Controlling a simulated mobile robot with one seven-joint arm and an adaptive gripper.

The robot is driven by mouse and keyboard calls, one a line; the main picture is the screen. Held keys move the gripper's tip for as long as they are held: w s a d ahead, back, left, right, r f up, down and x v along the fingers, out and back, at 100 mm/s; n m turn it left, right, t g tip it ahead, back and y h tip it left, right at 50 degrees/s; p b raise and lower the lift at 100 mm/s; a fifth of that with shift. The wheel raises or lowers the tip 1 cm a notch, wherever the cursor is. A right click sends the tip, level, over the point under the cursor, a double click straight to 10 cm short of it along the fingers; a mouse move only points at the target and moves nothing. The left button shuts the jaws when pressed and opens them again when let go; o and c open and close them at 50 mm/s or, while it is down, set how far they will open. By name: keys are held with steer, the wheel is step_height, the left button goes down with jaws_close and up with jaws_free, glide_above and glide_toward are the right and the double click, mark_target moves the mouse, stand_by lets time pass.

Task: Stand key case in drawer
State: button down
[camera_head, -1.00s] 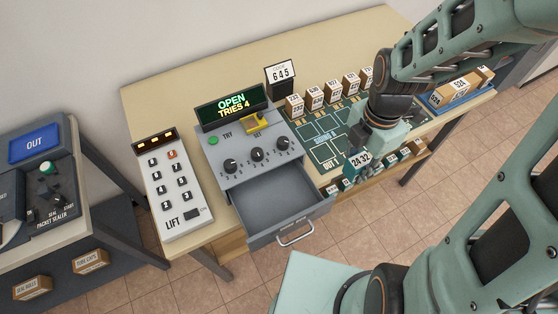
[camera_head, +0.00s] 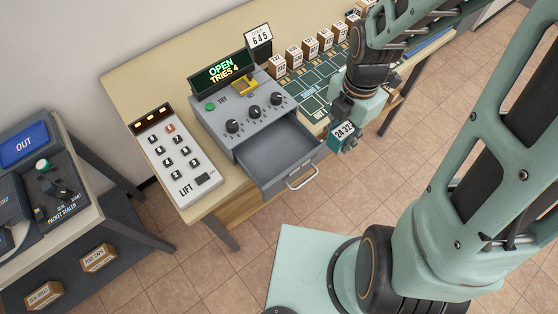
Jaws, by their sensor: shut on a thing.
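The grey drawer (camera_head: 263,167) is pulled out of the front of the grey lock unit (camera_head: 239,117) and looks empty. The unit's display (camera_head: 223,73) reads "OPEN TRIES 4". My gripper (camera_head: 347,122) is right of the drawer, above the floor just off the table's front edge. It is shut on a small dark key case (camera_head: 343,135) with a white label reading "24-32". The case hangs below the fingers, apart from the drawer. The fingertips are partly hidden by the case and the wrist.
A white LIFT keypad (camera_head: 173,155) stands left of the lock unit. A sign reading 645 (camera_head: 258,37) stands behind it. Several labelled boxes (camera_head: 294,57) line the green mat (camera_head: 309,81) at right. A packet sealer (camera_head: 45,185) is at far left.

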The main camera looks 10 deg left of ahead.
steer(key=a+f+b, duration=0.4)
steer(key=a+f, duration=0.1)
steer(key=a, duration=0.4)
steer(key=b, duration=0.5)
glide_above(282, 159)
steer(key=f, duration=0.4)
steer(key=shift+d+f, duration=0.15)
steer(key=shift+d, duration=0.1)
steer(key=shift+a+f+b, duration=0.2)
steer(key=shift+f+b, duration=0.6)
steer(key=shift+f, duration=0.15)
steer(key=shift+a+f+b, duration=0.15)
steer(key=shift+f+b, duration=0.6)
steer(key=shift+f, duration=0.15)
steer(key=shift+f, duration=0.1)
steer(key=shift+f, duration=0.15)
steer(key=c, duration=1.5)
jaws_free()
